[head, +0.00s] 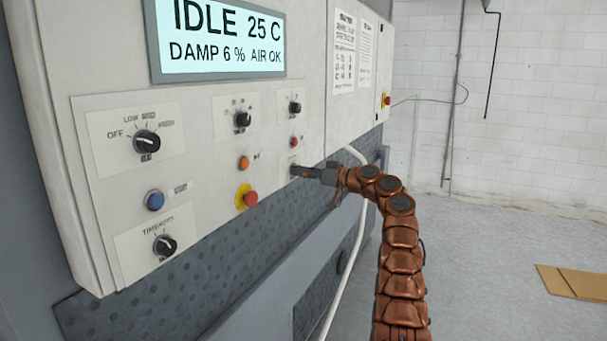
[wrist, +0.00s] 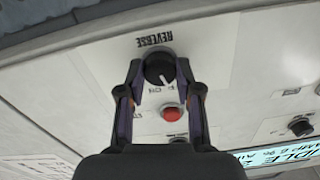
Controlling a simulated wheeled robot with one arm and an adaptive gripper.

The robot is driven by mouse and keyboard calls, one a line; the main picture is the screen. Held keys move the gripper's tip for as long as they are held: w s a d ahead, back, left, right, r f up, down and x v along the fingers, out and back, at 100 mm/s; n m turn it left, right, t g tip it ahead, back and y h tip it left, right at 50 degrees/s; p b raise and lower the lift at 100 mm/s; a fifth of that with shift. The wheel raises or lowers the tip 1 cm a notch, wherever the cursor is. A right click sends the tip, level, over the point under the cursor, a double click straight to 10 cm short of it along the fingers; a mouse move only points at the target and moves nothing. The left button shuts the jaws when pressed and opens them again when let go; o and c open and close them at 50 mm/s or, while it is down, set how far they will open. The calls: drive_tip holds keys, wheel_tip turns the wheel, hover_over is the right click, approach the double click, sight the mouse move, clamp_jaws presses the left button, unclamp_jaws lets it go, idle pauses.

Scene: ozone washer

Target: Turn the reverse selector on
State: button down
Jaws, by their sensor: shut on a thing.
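The reverse selector (wrist: 159,67) is a round black knob on a white plate, with the word REVERSE printed upside down above it in the wrist view. A white pointer mark shows on its lower side in that view, near small labels that my fingers and the blur make hard to read. My gripper (wrist: 160,72) has one fingertip on each side of the knob and is shut on it. In the head view my gripper (head: 296,170) reaches the panel from the right at the lower right controls, and it hides most of the knob.
A red button (wrist: 171,113) sits close to the knob. An orange button (head: 243,162) and a red emergency button (head: 250,199) on yellow are to the left. Other black knobs (head: 147,142) and a display (head: 222,38) reading IDLE are on the panel. A white hose (head: 356,240) runs beside my arm.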

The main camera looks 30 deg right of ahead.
drive_tip(key=shift+a+m+b, duration=0.1)
drive_tip(key=shift+m+b, duration=0.45)
drive_tip(key=shift+m, duration=3.35)
drive_tip(key=c, duration=0.8)
unclamp_jaws()
drive_tip(key=shift+o, duration=0.2)
drive_tip(key=shift+s, duration=0.15)
drive_tip(key=v, duration=1.2)
